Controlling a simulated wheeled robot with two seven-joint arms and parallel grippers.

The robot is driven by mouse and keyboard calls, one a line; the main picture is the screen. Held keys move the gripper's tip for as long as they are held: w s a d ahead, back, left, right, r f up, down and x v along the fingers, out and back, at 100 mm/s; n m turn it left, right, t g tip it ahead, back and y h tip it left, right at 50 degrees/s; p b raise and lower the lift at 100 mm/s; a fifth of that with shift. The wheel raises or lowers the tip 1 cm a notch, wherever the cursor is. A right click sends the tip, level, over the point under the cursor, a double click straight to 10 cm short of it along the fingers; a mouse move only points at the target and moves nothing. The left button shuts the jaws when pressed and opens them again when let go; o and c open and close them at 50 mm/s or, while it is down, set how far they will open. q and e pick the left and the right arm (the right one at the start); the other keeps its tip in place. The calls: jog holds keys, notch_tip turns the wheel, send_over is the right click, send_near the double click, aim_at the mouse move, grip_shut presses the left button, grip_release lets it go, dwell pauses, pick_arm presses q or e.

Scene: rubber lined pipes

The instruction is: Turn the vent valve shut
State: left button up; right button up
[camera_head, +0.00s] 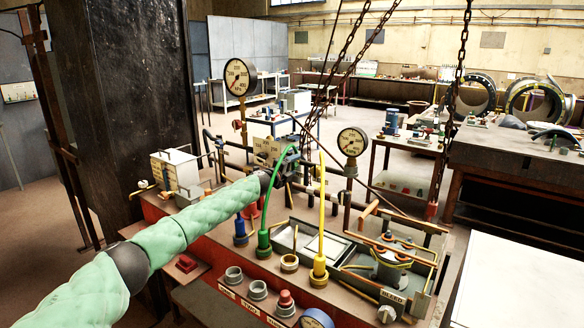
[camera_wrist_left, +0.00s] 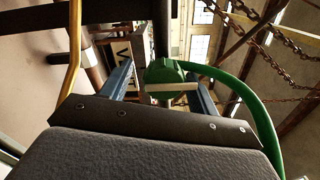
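My left gripper (camera_head: 287,158) reaches over the red bench behind the hose fittings, its arm in a pale green quilted sleeve. In the left wrist view its two blue-grey fingers (camera_wrist_left: 160,88) stand wide apart. A green knob with a pale bar across it (camera_wrist_left: 170,76) shows between and beyond the fingers; I see no clear contact. I cannot tell whether this knob is the vent valve, as no label shows on it. In the head view the gripper and arm hide what lies there. My right gripper is not in view.
A green hose (camera_head: 268,205) arches close beside the left gripper and a yellow hose (camera_head: 322,215) stands upright to its right. Pressure gauges (camera_head: 352,142) rise behind, and chains (camera_head: 335,75) hang near. An open metal tray (camera_head: 312,242) lies on the bench.

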pick_arm(q)
jog(key=shift+a+r, duration=0.1)
jog(key=shift+s+a, duration=0.3)
jog(key=b+v, duration=0.1)
jog(key=v, duration=0.6)
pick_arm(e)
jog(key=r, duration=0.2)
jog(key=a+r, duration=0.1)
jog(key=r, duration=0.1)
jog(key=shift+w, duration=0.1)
pick_arm(q)
jog(key=shift+d, duration=0.1)
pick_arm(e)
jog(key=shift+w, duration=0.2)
